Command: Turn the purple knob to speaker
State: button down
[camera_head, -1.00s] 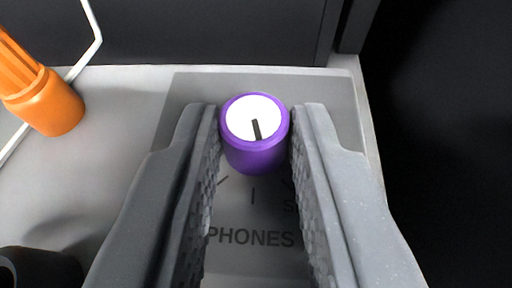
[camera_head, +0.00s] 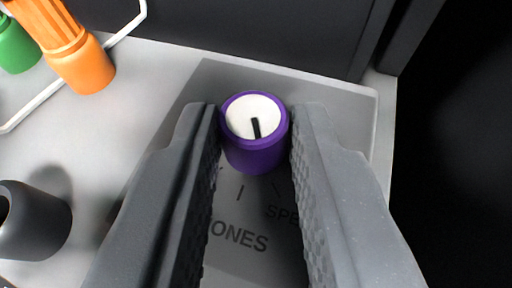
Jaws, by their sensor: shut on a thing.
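The purple knob (camera_head: 256,152) has a white top with a black pointer line. It stands on a darker grey plate (camera_head: 335,105). My gripper (camera_head: 255,128) is shut on the purple knob, with one finger on each side. The pointer line aims down and slightly right in the picture, between two tick marks on the plate. My fingers hide the rest of both words.
An orange knob (camera_head: 82,66) and part of a green one (camera_head: 17,48) are at upper left, near a white bent wire (camera_head: 70,78). A black cylindrical part (camera_head: 35,220) is at lower left. A dark wall stands behind the panel.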

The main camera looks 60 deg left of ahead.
jog(key=shift+w+d+n+b, duration=0.15)
jog(key=shift+d+n+b, duration=0.15)
jog(key=shift+b, duration=0.55)
jog(key=shift+w+r+n+g+y+b, duration=0.15)
jog(key=shift+n+g+y+b, duration=0.4)
jog(key=shift+b, duration=0.55)
jog(key=c, duration=1.4)
grip_release()
jog(key=shift+o, duration=0.7)
jog(key=v, duration=1.3)
jog(key=shift+d+r, duration=0.2)
jog(key=shift+d, duration=0.05)
